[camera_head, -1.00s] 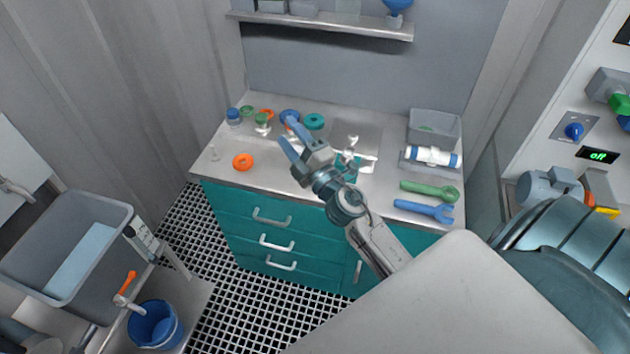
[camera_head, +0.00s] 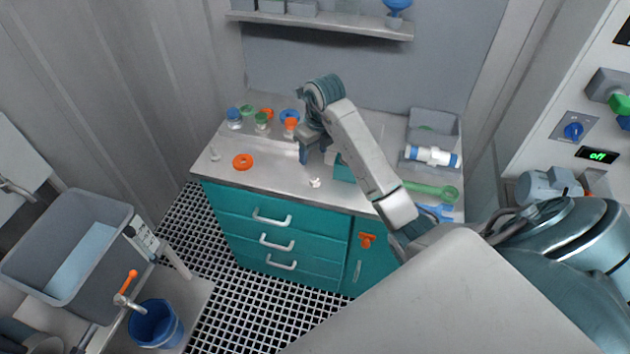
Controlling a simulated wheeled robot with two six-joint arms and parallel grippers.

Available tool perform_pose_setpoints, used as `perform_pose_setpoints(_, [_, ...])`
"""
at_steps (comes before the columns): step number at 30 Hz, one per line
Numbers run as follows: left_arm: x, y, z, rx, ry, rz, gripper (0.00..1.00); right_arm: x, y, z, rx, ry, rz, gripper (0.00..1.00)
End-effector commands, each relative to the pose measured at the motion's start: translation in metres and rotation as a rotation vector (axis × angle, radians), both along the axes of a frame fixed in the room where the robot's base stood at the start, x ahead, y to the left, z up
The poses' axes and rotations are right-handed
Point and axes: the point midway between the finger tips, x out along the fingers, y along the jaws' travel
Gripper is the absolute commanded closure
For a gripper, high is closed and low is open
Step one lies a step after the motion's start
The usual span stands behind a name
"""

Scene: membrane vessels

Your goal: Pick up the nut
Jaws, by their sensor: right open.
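Several ring-shaped pieces that could be the nut are on the counter; I cannot tell which one is meant. An orange ring (camera_head: 243,161) lies alone at the front left. A blue ring (camera_head: 290,116) lies further back, beside a small vessel with an orange top (camera_head: 290,125). My right gripper (camera_head: 308,153) points down over the counter, right of these rings and apart from the orange one. It is open; its fingers are partly hidden by my arm and I see nothing held. My left gripper is out of view.
A blue-topped vessel (camera_head: 234,117) and a green-topped one (camera_head: 262,121) stand at the back left. A small white piece (camera_head: 315,183) lies near the front edge. A grey bin (camera_head: 450,128), a white-blue cylinder (camera_head: 433,156) and a green wrench (camera_head: 432,189) are at the right.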

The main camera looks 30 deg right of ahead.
Motion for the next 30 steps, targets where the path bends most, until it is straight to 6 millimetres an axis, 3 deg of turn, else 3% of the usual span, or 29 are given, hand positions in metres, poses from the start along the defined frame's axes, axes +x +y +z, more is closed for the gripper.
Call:
perform_pose_setpoints(5, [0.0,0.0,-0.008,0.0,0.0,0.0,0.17,-0.003,-0.008,-0.005,-0.031,0.035,-0.018,0.47])
perform_pose_setpoints(16, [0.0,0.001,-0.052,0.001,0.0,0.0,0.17,0.001,-0.006,-0.049,-0.028,0.032,-0.016,0.47])
perform_pose_setpoints(25, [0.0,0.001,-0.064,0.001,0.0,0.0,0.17,0.002,-0.006,-0.06,-0.028,0.032,-0.016,0.47])
perform_pose_setpoints(30, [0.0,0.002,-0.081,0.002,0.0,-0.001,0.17,-0.001,-0.006,-0.081,-0.028,0.033,-0.016,0.47])
